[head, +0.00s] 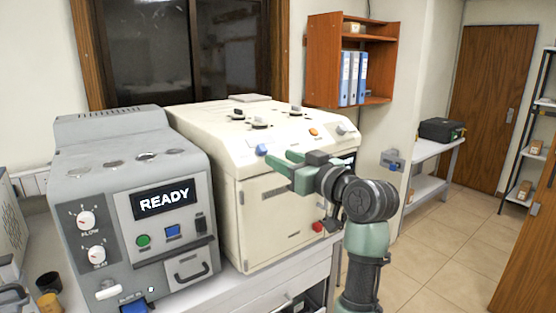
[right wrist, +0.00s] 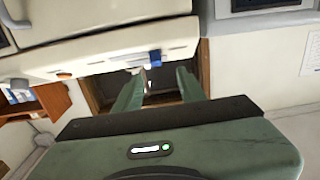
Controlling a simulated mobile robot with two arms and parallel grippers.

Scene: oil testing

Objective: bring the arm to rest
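My right gripper (head: 275,162) is in front of the upper front edge of the cream machine (head: 270,205) in the head view. Its arm comes up from the lower right. In the right wrist view the two green fingers (right wrist: 160,75) stand apart with a clear gap and nothing held between them. The machine's blue knob (head: 262,150) is close to the fingertips in the head view; the knob also shows beyond the fingers in the right wrist view (right wrist: 155,59). Contact cannot be told. My left gripper is out of view.
A grey machine (head: 130,235) with a READY display stands left of the cream one on the bench. Dark and amber cups (head: 49,283) are at the lower left. A wooden shelf (head: 322,60) holds blue binders. Tiled floor (head: 440,250) is open at the right.

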